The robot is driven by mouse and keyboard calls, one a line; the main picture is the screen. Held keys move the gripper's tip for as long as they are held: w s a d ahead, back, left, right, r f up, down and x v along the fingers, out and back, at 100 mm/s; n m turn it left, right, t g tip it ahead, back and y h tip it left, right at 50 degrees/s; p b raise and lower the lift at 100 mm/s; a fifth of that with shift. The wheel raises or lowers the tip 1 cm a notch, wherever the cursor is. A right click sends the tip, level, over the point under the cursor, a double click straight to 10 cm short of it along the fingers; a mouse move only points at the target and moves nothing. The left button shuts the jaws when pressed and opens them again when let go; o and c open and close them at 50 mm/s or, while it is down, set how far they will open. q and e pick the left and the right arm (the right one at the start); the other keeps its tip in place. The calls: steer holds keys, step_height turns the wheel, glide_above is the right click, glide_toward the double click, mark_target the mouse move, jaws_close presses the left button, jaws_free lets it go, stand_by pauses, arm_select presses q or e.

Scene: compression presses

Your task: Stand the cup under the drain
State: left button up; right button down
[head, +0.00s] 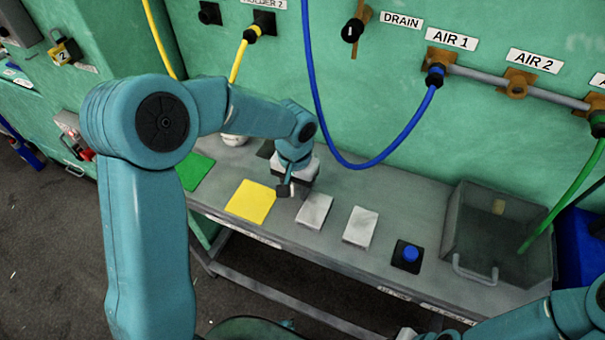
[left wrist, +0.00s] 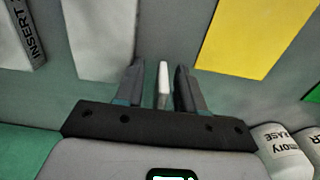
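My left gripper (head: 285,188) is low over the bench, between the yellow plate and a pale plate. In the left wrist view its two dark fingers (left wrist: 160,88) stand apart. A thin pale strip (left wrist: 163,84) shows between them, with a gap on each side; I cannot tell what it is. A white rounded vessel, possibly the cup (head: 233,140), stands at the back of the bench, partly hidden by my left arm. The left wrist view shows two white lettered cylinders (left wrist: 279,150), cut off at the lower right. The DRAIN label (head: 401,20) is on the green wall, beside a dark valve (head: 353,30).
The bench carries a green plate (head: 194,172), a yellow plate (head: 250,201), pale plates (head: 314,211) and a blue button (head: 410,253). A blue hose (head: 350,163) loops down in front of the wall.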

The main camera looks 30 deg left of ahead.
arm_select(q)
jaws_close()
steer(key=shift+r, duration=0.1)
